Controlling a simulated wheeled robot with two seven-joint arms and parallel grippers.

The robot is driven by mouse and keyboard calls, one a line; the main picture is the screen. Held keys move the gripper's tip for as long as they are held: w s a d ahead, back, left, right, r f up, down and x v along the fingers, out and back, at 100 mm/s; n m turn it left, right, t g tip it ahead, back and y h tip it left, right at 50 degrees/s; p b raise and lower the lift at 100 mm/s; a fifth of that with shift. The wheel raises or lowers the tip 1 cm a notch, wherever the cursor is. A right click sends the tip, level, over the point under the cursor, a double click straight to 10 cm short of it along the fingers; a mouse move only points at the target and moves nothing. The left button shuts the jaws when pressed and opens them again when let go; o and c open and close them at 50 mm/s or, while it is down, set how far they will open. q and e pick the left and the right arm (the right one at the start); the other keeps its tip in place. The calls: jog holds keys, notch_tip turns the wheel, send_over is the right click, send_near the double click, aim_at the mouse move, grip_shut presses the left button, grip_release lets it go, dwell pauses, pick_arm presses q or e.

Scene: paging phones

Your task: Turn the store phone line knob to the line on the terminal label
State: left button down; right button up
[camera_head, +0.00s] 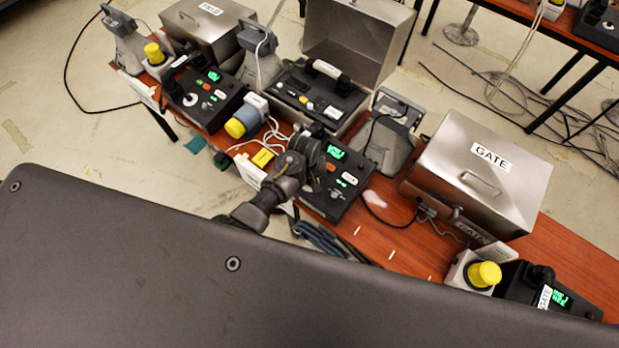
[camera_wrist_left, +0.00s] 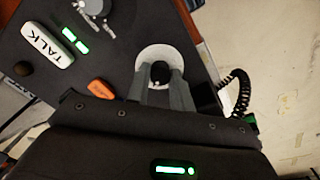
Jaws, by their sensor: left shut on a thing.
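My left gripper (camera_head: 313,170) comes down over a black phone terminal (camera_head: 350,192) in the middle of the table. In the left wrist view, its two grey fingers (camera_wrist_left: 161,82) are shut on a black knob (camera_wrist_left: 160,70) at the centre of a white round dial (camera_wrist_left: 146,55). The line marks on the dial are too small to read. In the head view my gripper hides the knob. The terminal has a lit green display (camera_head: 335,152), a white TALK key (camera_wrist_left: 47,46) and an orange button (camera_wrist_left: 102,89). My right gripper is out of view.
A metal box marked GATE (camera_head: 480,180) stands to the right, with a yellow-topped unit (camera_head: 484,274) in front. Another phone terminal (camera_head: 203,97) and an open metal case (camera_head: 362,35) stand behind. Loose cables and grey stands crowd the table. A coiled black cord (camera_wrist_left: 238,92) hangs near my fingers.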

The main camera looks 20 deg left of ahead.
pick_arm(q)
jog(key=m, duration=0.3)
jog(key=shift+m, duration=0.3)
jog(key=m, duration=0.4)
jog(key=shift+m+y, duration=0.3)
jog(key=shift+y, duration=0.1)
jog(key=m, duration=0.4)
jog(key=shift+d+r+t, duration=0.1)
jog(key=shift+t, duration=0.2)
jog(key=shift+m, duration=0.6)
jog(key=c, duration=1.2)
grip_release()
jog(key=shift+c, duration=0.2)
